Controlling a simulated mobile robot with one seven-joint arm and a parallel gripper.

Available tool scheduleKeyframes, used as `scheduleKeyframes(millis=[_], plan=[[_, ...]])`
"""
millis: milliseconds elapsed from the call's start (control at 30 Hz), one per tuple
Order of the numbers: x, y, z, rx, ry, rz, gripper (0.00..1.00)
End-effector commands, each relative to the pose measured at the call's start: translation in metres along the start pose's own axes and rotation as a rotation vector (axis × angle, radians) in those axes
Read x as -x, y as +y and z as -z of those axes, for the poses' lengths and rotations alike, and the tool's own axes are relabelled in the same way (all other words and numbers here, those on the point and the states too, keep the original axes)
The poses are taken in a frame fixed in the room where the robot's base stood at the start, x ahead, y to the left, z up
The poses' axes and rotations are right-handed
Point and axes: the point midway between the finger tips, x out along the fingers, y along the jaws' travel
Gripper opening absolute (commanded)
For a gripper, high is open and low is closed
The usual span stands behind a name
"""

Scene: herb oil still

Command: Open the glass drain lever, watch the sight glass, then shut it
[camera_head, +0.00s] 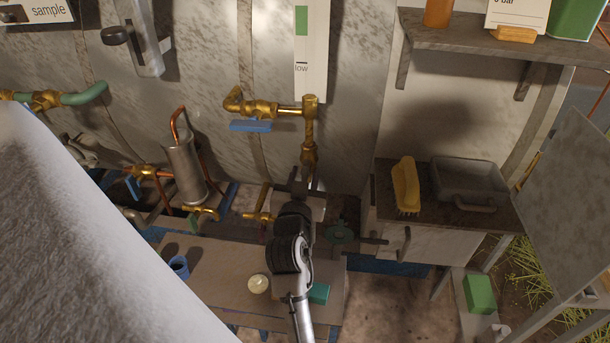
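A white upright panel (311,50) with a green mark and the word "low" hangs on the back wall; I cannot tell whether the sight glass is in it. Below it a brass pipe with a valve (262,108) carries a blue lever (250,126), lying level along the pipe. No label shows which lever is the glass drain lever. The brass pipe (309,140) runs down from the valve's right end to just above my gripper (302,187). My dark gripper points at the wall, low and right of the blue lever, apart from it. Its finger gap is unclear.
More valves with blue levers (230,195) and a metal cylinder (184,168) stand to the left. A bench at right holds a yellow brush (406,186) and a grey tray (470,183). A low table (215,265) bears a blue cup (179,267). A large pale surface blocks the lower left.

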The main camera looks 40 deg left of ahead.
Motion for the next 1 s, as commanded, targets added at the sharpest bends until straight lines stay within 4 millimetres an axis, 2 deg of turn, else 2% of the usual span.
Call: scheduleKeyframes(millis=[100, 367, 733, 1000], plan=[[0.0000, 0.0000, 0.0000, 0.000, 0.000, 0.000, 0.33], [0.0000, 0.0001, 0.0000, 0.000, 0.000, 0.000, 0.00], [-0.0003, 0.0009, -0.0011, -0.036, 0.002, 0.000, 0.00], [-0.0002, 0.0034, -0.0031, -0.194, 0.005, 0.001, 0.00]])
